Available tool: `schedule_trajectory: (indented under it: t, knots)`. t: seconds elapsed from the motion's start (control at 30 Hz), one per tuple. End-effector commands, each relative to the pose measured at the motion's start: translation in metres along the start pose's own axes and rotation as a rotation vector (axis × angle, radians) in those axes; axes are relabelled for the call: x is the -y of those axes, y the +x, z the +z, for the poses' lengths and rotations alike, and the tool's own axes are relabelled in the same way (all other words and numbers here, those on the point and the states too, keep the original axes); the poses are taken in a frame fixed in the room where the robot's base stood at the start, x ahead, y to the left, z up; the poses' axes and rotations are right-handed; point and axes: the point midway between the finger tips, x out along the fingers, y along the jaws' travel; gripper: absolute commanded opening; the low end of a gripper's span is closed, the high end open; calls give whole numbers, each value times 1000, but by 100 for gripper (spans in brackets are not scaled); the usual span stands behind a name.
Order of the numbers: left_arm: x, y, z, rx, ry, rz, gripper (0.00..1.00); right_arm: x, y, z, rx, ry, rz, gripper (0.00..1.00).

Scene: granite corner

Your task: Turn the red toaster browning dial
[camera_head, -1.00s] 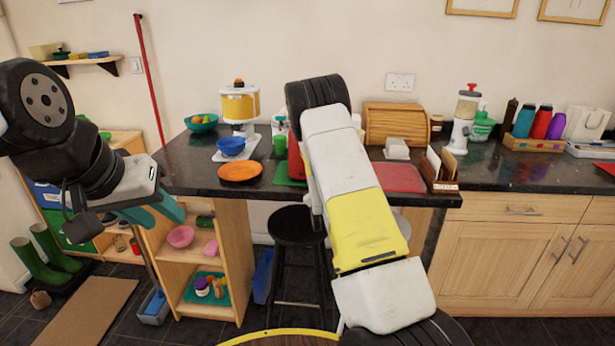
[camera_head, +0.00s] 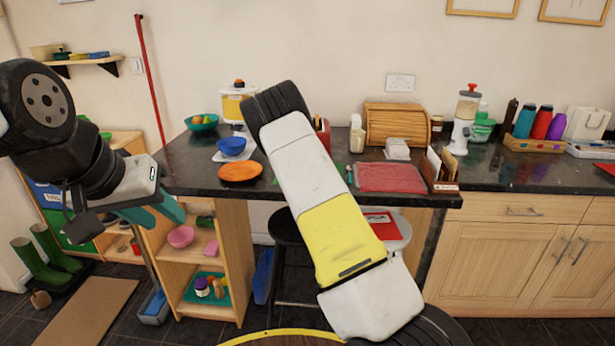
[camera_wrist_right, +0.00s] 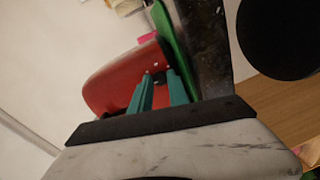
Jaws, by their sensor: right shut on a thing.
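The red toaster (camera_head: 323,135) stands on the dark granite counter, mostly hidden behind my right arm in the head view. In the right wrist view the toaster (camera_wrist_right: 112,82) shows as a rounded red body, tilted in the picture. My right gripper (camera_wrist_right: 159,76) has its two teal fingers against the toaster's near end, shut on the browning dial, which is small and largely hidden between the fingertips. The dial's setting cannot be read. My left gripper (camera_head: 168,212) hangs in front of the shelf unit at the left, its teal fingers apart and empty.
The toaster stands by a green board (camera_wrist_right: 174,35). A black stool (camera_head: 284,226) stands below the counter edge.

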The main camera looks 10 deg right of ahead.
Motion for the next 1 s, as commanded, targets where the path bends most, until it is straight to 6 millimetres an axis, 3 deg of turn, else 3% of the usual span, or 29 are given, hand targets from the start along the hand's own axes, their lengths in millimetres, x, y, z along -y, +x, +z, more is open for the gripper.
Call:
schedule_trajectory:
  t: [0.5, 0.53, 0.6, 1.0]
  knots:
    - [0, 0, 0, 0, 0, 0, 36, 1, 0, -1, 0, -19, -3, 0]
    - [0, 0, 0, 0, 0, 0, 36, 1, 0, -1, 0, -19, -3, 27]
    - [0, 0, 0, 0, 0, 0, 36, 1, 0, -1, 0, -18, -2, 41]
    - [0, 0, 0, 0, 0, 0, 36, 1, -5, 0, 1, -17, -2, 43]
